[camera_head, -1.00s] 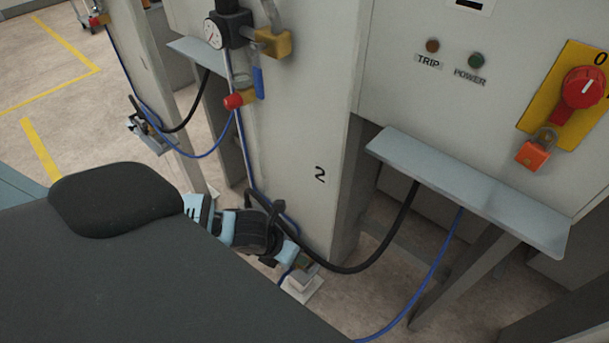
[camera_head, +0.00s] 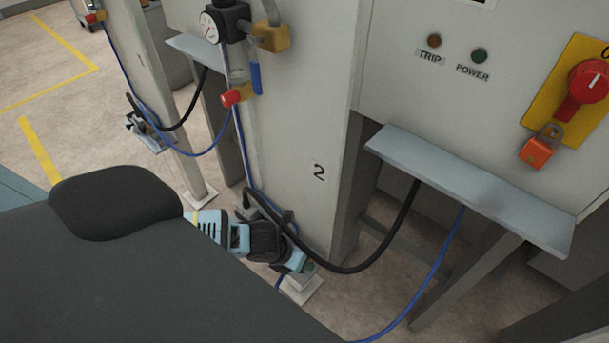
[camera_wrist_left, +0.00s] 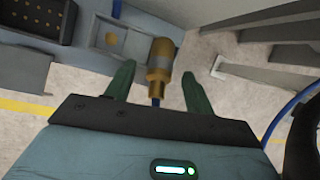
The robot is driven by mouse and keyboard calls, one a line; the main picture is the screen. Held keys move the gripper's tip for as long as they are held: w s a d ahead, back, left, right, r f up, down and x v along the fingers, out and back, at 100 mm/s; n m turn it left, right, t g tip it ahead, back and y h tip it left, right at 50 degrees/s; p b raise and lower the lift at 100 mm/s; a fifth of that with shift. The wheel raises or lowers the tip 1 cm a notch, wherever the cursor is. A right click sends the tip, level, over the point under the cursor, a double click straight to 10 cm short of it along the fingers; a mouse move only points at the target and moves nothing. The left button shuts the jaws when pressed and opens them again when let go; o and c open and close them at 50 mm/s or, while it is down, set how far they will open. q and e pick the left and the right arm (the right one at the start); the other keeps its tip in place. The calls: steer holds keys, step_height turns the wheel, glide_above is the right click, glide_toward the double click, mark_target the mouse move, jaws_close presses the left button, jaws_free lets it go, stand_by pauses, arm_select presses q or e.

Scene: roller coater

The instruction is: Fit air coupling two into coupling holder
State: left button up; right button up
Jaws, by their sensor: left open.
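Air coupling two, a brass-coloured fitting (camera_wrist_left: 160,60) with a blue hose at its lower end, shows in the left wrist view. It lies between the green fingers of my left gripper (camera_wrist_left: 158,70), with a visible gap on each side. The gripper is open. In the head view my left arm reaches down beside the machine leg marked 2; its fingers and the coupling are too small and covered to make out. My right gripper is not in view.
A black hose (camera_head: 345,270) loops past my left arm, and a blue hose (camera_head: 437,275) hangs to its right. A grey shelf (camera_head: 470,190) juts from the cabinet. Machine legs and a white foot plate (camera_head: 301,290) stand close by. Open floor (camera_head: 60,90) lies at left.

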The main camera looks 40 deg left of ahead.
arm_select(q)
steer(key=shift+w+f, duration=0.15)
steer(key=shift+f, duration=0.15)
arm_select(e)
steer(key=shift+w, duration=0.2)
arm_select(q)
jaws_close()
steer(key=shift+r, duration=0.15)
step_height(320, 180, up, 18)
steer(key=p, duration=0.2)
steer(key=shift+p, duration=0.3)
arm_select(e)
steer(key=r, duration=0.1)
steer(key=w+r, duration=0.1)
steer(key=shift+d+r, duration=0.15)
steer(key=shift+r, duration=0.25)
